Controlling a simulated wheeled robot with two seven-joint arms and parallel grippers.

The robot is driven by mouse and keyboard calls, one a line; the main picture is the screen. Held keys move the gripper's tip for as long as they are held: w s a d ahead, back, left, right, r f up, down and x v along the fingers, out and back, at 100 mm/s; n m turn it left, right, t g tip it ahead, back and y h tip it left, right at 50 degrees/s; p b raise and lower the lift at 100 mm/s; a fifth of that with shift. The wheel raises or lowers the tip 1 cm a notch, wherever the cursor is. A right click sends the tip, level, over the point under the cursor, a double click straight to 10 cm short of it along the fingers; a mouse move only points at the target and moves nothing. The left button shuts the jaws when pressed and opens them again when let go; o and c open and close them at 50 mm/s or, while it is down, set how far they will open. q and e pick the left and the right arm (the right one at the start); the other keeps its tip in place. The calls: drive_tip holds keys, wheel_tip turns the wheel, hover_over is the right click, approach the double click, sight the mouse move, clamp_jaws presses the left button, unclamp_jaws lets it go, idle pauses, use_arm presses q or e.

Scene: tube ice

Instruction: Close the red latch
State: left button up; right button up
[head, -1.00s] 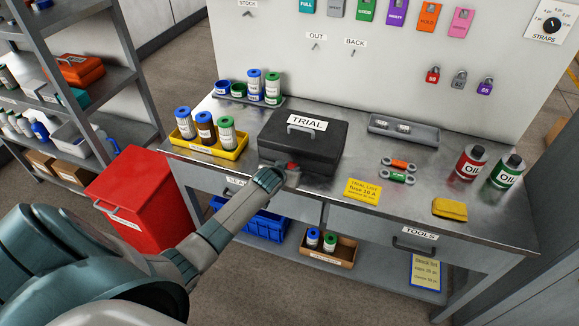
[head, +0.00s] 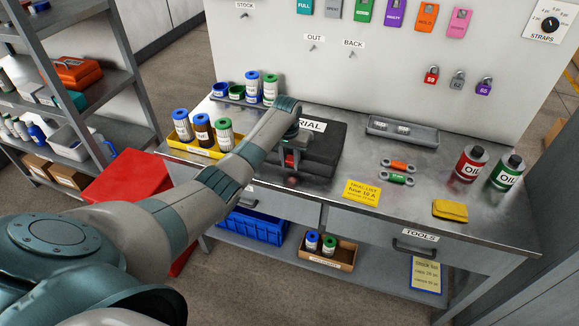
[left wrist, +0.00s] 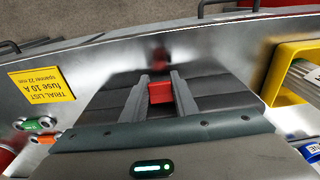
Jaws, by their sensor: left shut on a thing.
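The black TRIAL box (head: 325,150) sits on the metal bench with its lid down. My arm covers its left part and some of its label. The red latch (head: 289,159) is on the box's front side. In the left wrist view the red latch (left wrist: 160,92) lies between the two grey fingers of my left gripper (left wrist: 159,95). My left gripper (head: 291,150) is shut on it, reaching down at the front of the box. How far the latch is swung is hard to tell. My right gripper is out of view.
A yellow tray (head: 190,149) with several canisters stands left of the box. A red bin (head: 125,175) stands below my arm.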

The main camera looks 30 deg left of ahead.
use_arm(q)
drive_tip(key=shift+w+a+r+g+h+b, duration=0.1)
drive_tip(key=shift+w+g+h+b, duration=0.25)
drive_tip(key=shift+g+b, duration=1.1)
drive_tip(key=o, duration=1.1)
drive_tip(key=shift+c, duration=0.2)
drive_tip(key=shift+w+r+b, duration=0.1)
drive_tip(key=shift+r+b, duration=0.05)
drive_tip(key=shift+b, duration=0.15)
wheel_tip(320, 180, up, 11)
drive_tip(key=w+b, duration=0.1)
drive_tip(key=b, duration=0.3)
wheel_tip(320, 180, up, 5)
drive_tip(key=p, duration=0.2)
hover_over(292, 156)
drive_tip(key=shift+w+a+r+p, duration=0.15)
drive_tip(key=shift+w+r+p, duration=0.15)
drive_tip(key=shift+w+r, duration=0.2)
drive_tip(key=shift+s+f, duration=0.1)
